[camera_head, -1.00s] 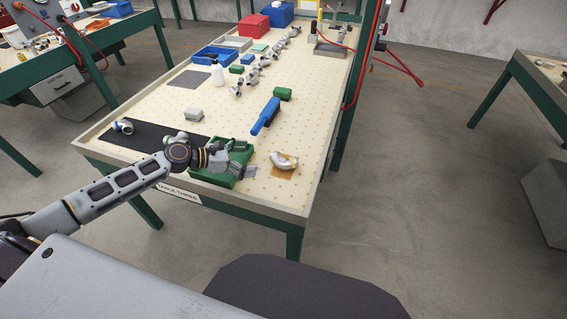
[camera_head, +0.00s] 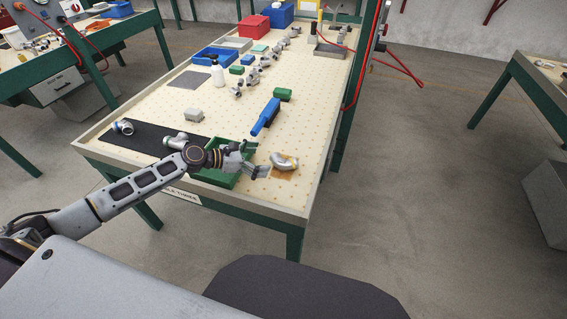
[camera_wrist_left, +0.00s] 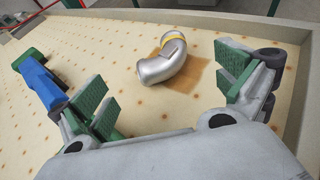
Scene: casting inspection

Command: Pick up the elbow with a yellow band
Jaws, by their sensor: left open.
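The elbow with a yellow band (camera_head: 283,162) is a silver bent pipe lying on an orange-brown patch near the table's front right corner. In the left wrist view the elbow (camera_wrist_left: 162,62) lies ahead, between the lines of the two fingers, with the yellow band near its upper end. My left gripper (camera_head: 258,160) is open and empty, just left of the elbow and apart from it. In the wrist view its green-padded fingers (camera_wrist_left: 172,95) are spread wide. My right gripper is not in view.
A green tray (camera_head: 212,178) is partly hidden under my left arm. A black mat (camera_head: 150,139) holds pipe fittings at left. The wood around the elbow is clear.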

